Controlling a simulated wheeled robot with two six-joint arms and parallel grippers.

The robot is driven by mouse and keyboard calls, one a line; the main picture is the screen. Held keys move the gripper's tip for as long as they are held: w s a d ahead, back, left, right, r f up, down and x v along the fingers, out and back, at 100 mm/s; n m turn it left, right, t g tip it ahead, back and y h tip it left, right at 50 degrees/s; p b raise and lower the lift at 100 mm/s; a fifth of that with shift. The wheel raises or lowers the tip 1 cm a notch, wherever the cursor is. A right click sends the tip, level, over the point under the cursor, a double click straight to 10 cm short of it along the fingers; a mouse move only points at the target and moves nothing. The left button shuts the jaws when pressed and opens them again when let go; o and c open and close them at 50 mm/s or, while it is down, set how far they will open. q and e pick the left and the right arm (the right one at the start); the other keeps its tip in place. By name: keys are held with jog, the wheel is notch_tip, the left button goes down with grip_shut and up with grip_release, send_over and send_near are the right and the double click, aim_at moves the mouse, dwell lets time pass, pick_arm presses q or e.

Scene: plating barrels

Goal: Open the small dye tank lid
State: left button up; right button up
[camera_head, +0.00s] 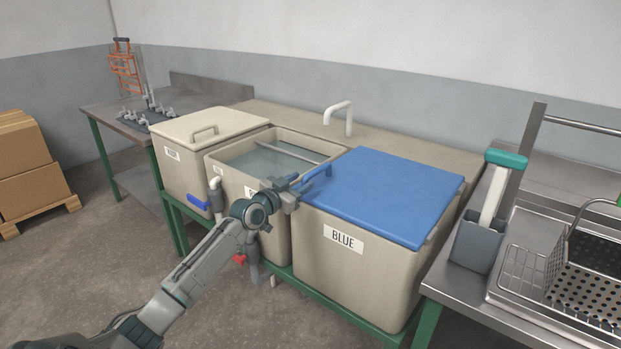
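The blue lid (395,192) lies shut on the right tank (335,270), which is labelled BLUE. Its blue handle (317,173) is at the lid's left end. A smaller tank (180,178) at the left has a cream lid (215,122) with a cream handle (203,132), also shut. My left gripper (298,185) is right beside the blue handle, above the front rim between the middle and right tanks. Its fingers are small and overlap the handle's near end, so I cannot tell whether they grip it. My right gripper is out of view.
The open middle tank (223,171) holds water. A white spout (338,110) rises behind. At the right are a steel counter with a grey holder (476,244) and a perforated basket (585,275). Cardboard boxes (22,160) stand far left. The front floor is clear.

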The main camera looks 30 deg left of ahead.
pick_arm(q)
jog(key=w, duration=0.6)
jog(key=shift+d, duration=0.25)
jog(key=shift+s, duration=0.1)
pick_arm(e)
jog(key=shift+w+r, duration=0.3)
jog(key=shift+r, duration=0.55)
pick_arm(q)
jog(key=shift+r, duration=0.1)
grip_shut()
